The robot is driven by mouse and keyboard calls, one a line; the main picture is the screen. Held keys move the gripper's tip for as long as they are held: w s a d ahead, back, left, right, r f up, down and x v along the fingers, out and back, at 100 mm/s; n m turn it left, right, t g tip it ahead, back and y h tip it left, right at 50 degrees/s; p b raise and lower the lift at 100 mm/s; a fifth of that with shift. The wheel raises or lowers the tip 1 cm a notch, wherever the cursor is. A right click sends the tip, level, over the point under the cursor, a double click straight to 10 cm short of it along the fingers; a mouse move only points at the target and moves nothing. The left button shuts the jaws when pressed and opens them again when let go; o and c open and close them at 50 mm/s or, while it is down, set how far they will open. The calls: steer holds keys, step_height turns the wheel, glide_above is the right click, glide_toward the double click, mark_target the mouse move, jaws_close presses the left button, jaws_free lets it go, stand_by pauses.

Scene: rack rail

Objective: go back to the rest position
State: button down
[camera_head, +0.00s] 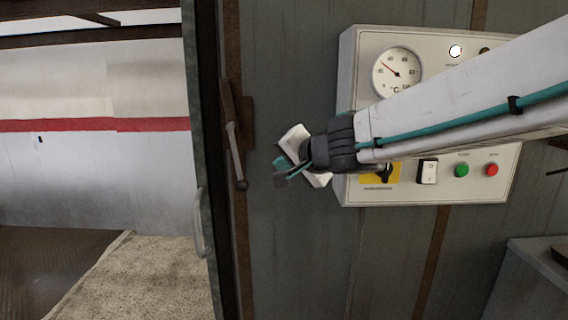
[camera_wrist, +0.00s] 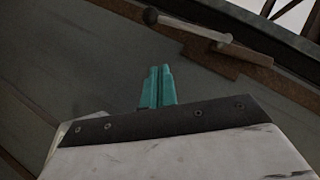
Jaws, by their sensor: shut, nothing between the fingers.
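My gripper (camera_head: 281,172) is in front of the grey wall, left of the control panel (camera_head: 433,192) and right of the door edge. In the wrist view its teal fingers (camera_wrist: 157,86) are together with nothing between them. My white arm comes in from the right and crosses in front of the panel, hiding part of its middle. A door lever (camera_head: 237,158) hangs down to the left of the gripper, apart from it in the picture. The lever also shows at the top of the wrist view (camera_wrist: 190,28).
A grey box (camera_head: 530,285) stands lower right. The doorway is open at left.

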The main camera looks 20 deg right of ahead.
steer(key=s+d+f+n+g+h, duration=0.2)
steer(key=s+d+f+n+h, duration=0.15)
steer(key=d, duration=0.35)
steer(key=s+d+f+n+g+h, duration=0.2)
steer(key=s+d+f+g+h, duration=0.1)
steer(key=s+d+h, duration=0.3)
steer(key=s+a+f+n+g+y, duration=0.1)
steer(key=s+f+g+y, duration=0.1)
steer(key=s, duration=0.8)
steer(key=s+a+f+n+g+y, duration=0.1)
steer(key=s+f+g+y, duration=0.2)
steer(key=s, duration=0.7)
steer(key=shift+s+f+n+g, duration=0.3)
steer(key=shift+f+g, duration=0.2)
steer(key=shift+g, duration=0.3)
steer(key=shift+a+y, duration=0.1)
steer(key=shift+y, duration=0.15)
